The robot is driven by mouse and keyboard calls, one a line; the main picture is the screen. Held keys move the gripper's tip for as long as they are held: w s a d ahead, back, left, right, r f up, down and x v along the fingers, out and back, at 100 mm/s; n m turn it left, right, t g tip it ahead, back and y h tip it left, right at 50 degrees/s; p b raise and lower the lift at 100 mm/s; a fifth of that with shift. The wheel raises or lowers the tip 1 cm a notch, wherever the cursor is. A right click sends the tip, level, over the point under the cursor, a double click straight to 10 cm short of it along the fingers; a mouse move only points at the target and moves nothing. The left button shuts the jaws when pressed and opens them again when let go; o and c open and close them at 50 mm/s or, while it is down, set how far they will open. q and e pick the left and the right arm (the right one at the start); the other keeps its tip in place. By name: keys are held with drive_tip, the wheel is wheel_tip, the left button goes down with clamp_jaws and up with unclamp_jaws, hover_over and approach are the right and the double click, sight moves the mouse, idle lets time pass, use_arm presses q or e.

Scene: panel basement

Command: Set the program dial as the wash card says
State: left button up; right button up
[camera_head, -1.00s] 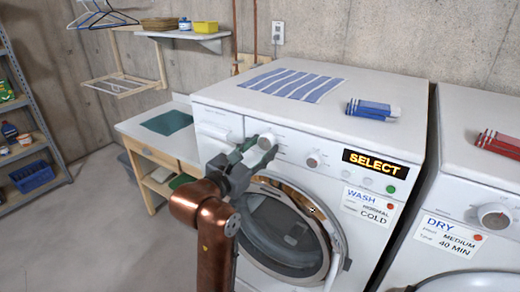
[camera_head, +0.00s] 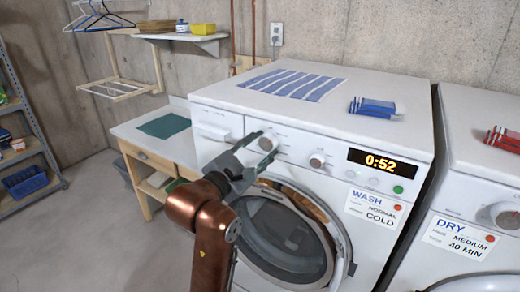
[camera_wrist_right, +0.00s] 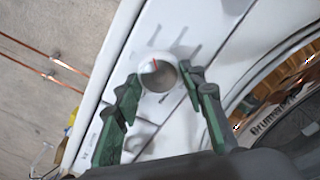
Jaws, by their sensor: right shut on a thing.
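The washer's wash card (camera_head: 372,207) reads WASH, NORMAL, COLD and has a red dot. The lit display (camera_head: 380,162) reads 0:52. My right gripper (camera_head: 268,150) is at the left dial on the washer's front panel. In the right wrist view, this program dial (camera_wrist_right: 158,75) is a round grey-white knob with a red mark, and my right gripper (camera_wrist_right: 160,80) is shut on it with one finger on each side. The small print around the dial is too blurred to read. A second dial (camera_head: 317,160) is to its right, untouched. My left gripper is not in view.
A dryer with its own dial (camera_head: 507,216) and dry card (camera_head: 460,238) stands at right. The washer's round door (camera_head: 290,235) is below my right gripper. Floor at left is clear.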

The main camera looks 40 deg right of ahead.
drive_tip(key=shift+r, duration=0.1)
drive_tip(key=o, duration=1.2)
drive_tip(key=shift+c, duration=0.2)
drive_tip(key=shift+s+a, duration=0.1)
drive_tip(key=shift+a, duration=0.1)
drive_tip(key=v, duration=1.1)
drive_tip(key=shift+s+a, duration=0.15)
drive_tip(key=shift+a, duration=0.1)
